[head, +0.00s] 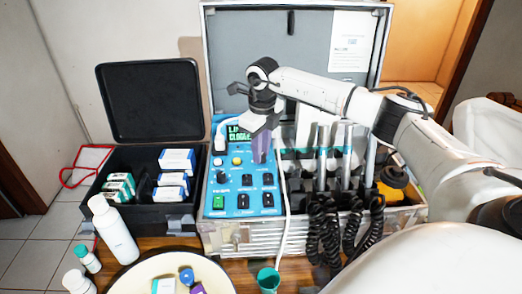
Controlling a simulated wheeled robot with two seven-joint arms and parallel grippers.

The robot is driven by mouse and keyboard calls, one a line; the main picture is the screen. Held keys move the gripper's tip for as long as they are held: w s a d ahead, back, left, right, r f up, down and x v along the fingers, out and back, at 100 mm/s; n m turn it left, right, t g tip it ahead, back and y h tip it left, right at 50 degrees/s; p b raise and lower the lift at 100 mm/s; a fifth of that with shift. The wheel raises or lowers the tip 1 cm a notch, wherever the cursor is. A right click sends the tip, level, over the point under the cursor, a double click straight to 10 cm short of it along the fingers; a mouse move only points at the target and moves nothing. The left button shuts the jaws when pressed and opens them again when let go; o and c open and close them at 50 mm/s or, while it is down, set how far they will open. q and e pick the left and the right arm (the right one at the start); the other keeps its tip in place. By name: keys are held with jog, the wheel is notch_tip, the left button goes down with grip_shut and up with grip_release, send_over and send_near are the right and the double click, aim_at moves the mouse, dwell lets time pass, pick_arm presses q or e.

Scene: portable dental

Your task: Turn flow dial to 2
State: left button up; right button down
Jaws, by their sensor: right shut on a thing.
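The open metal dental case holds a blue control panel (229,188) with a small green-lettered display (239,132), knobs, switches and a lit green switch (218,202). My right gripper (262,158) reaches down to the panel's upper right, just right of the display. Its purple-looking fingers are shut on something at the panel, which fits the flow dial. The dial itself is hidden behind the fingers, so its setting cannot be read. My left gripper is not in view.
Handpieces with coiled black hoses (322,230) stand right of the panel. A black case (150,215) with boxes is open at left. A white bottle (115,230), a round tray (135,281) and a green cup (268,279) stand in front.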

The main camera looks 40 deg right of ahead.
aim_at(262, 164)
jog(key=shift+d, duration=0.1)
jog(key=c, duration=1.6)
grip_release()
jog(key=shift+o, duration=0.2)
jog(key=shift+r, duration=0.15)
notch_tip(262, 164, up, 10)
jog(key=s+b, duration=0.1)
jog(key=shift+a, duration=0.4)
